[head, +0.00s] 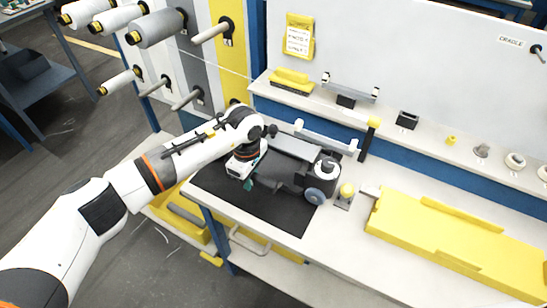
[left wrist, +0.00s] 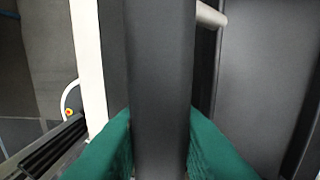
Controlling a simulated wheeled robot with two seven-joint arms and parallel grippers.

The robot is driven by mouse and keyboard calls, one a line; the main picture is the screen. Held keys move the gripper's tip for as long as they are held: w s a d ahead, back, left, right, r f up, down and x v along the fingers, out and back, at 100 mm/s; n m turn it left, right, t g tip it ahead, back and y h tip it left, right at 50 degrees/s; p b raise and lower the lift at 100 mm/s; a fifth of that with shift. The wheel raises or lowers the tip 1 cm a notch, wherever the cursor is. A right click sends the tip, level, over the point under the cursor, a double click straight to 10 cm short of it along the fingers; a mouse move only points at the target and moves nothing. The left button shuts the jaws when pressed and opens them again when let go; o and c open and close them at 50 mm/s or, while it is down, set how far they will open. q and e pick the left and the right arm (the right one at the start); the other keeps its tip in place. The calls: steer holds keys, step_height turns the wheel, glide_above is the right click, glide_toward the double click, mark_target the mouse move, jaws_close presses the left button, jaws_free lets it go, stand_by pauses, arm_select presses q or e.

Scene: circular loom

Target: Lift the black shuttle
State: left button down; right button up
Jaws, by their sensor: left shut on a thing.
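The black shuttle (head: 317,183) is at the middle of the head view, over the black mat (head: 285,220) on the workbench. It has a blue-grey wheel and a white spool on its right end. My left gripper (head: 250,184) comes down at the shuttle's left end. In the left wrist view its green fingers are shut on a dark upright bar of the shuttle (left wrist: 160,80), one finger on each side. The arm hides part of the shuttle's left side. I cannot tell whether the shuttle touches the mat. My right gripper is not in view.
A yellow tray-like block (head: 450,240) lies on the bench at the right. A raised shelf behind holds small parts and a black block (head: 406,120). Spools on pegs (head: 158,28) stick out at upper left.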

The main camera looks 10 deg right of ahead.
arm_select(q)
steer(key=shift+r, duration=0.6)
steer(key=shift+r+p, duration=0.45)
steer(key=shift+r, duration=1.1)
steer(key=shift+r, duration=0.8)
steer(key=shift+r+p, duration=0.25)
steer(key=shift+p, duration=0.05)
steer(key=shift+a, duration=0.1)
